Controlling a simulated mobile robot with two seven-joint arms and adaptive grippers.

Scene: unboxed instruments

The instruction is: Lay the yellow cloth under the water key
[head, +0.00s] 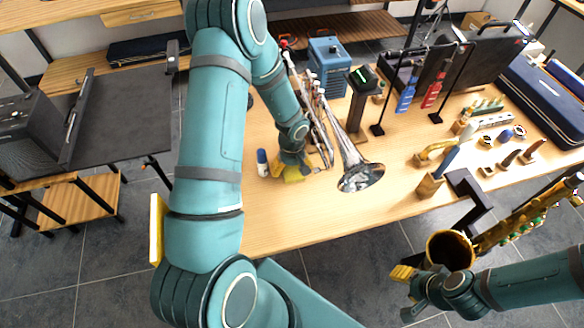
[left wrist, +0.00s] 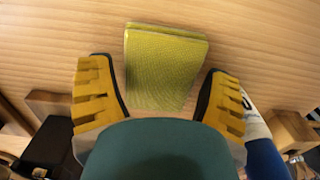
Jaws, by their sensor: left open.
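The yellow cloth (left wrist: 166,62) lies flat and folded on the wooden table in the left wrist view. My left gripper (left wrist: 160,78) is open above it, its yellow fingers on either side of the cloth's near part, with nothing held. In the head view my left gripper (head: 290,171) points down at the table, left of the silver brass instrument (head: 345,150); I cannot pick out the cloth there. I cannot make out the water key. My right gripper (head: 412,288) is at the lower right, off the table; its opening is unclear.
A bottle with a blue cap (head: 262,162) stands close beside my left gripper. Small tools fill the right side. The table's front middle (head: 300,225) is clear.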

